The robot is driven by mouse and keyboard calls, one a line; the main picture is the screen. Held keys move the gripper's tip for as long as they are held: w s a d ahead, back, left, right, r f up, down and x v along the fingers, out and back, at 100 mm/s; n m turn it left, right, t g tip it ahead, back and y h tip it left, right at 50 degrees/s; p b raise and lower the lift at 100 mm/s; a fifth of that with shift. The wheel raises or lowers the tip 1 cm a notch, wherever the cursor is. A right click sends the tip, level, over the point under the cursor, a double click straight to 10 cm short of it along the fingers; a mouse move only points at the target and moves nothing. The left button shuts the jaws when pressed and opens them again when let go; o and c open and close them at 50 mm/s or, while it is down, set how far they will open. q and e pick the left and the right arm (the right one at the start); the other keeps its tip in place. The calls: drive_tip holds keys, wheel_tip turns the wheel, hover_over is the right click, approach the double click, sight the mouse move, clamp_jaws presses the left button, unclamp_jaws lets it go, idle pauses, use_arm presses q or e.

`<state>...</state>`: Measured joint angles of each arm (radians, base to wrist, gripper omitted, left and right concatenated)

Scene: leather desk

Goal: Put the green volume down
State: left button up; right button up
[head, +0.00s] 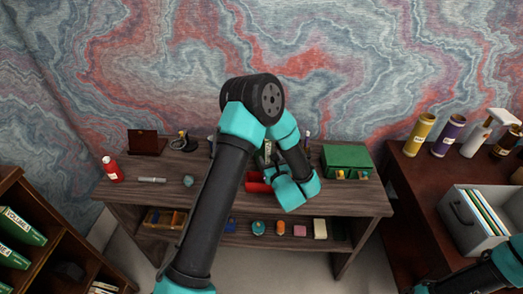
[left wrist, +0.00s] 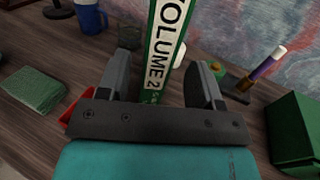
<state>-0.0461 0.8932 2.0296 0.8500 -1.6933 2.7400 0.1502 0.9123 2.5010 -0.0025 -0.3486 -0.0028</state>
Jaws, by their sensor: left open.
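The green volume (left wrist: 165,45) stands with its white "VOLUME 2" spine label facing the camera in the left wrist view. My left gripper (left wrist: 163,62) is open, with one finger on each side of the spine; a gap shows at the right finger. Contact at the left finger is unclear. In the head view only a small part of the green volume (head: 265,150) shows behind my left arm, over the wooden desk (head: 345,200). Its bottom end is hidden by the gripper body, so I cannot see what it rests on. My right gripper is out of view.
A green box (head: 347,158) stands on the desk to the right, and a red object (head: 257,182) lies close to my left wrist. A blue mug (left wrist: 90,15) and a flat green item (left wrist: 33,88) are to the left. The desk's left front is fairly clear.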

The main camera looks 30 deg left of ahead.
use_arm(q)
drive_tip(key=x, duration=0.5)
drive_tip(key=shift+s+a+f, duration=0.1)
idle(0.3)
clamp_jaws()
idle(0.4)
